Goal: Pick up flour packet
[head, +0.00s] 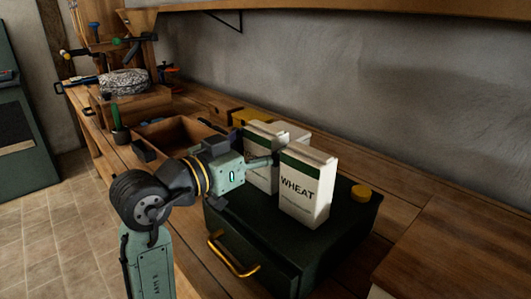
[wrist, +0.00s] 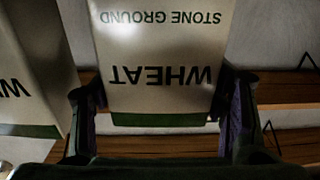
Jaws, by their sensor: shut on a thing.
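Two white flour packets with green bands and WHEAT lettering are at the dark green drawer box. The left packet (head: 258,177) is partly hidden by my gripper (head: 268,161). In the wrist view my gripper (wrist: 160,118) has one finger on each side of this packet (wrist: 155,60), whose lettering is upside down there. My gripper is shut on it. I cannot tell whether its base touches the box top. The right packet (head: 305,193) stands upright on the box, close beside it. It also shows at the left of the wrist view (wrist: 35,80).
An open wooden tray (head: 172,133) lies left. The wooden bench (head: 430,240) is clear at right.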

